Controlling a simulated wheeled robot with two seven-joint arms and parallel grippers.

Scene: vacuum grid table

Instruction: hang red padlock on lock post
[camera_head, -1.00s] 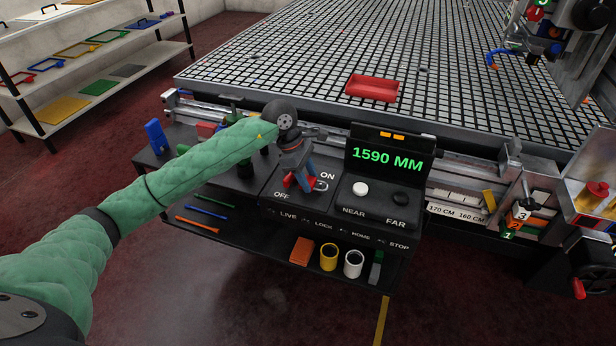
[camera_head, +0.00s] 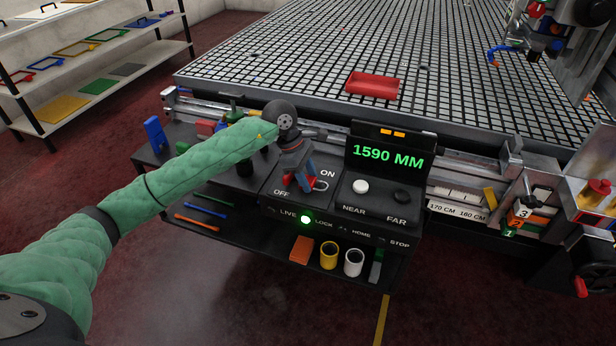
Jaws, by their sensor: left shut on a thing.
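My left gripper (camera_head: 299,181) reaches down over the console's switch area, between the OFF and ON labels. The fingers cover most of the padlock body. The lock post is not clearly visible behind the gripper, so I cannot tell whether the shackle is around it or beside it. A green lamp (camera_head: 306,219) glows between LIVE and LOCK. My right gripper is not in view.
The console display (camera_head: 387,156) reads 1590 MM, above a white button (camera_head: 360,187) and a black button (camera_head: 400,196). A shelf below holds an orange block (camera_head: 301,250) and yellow and white cups. A red tray (camera_head: 372,86) lies on the grid table.

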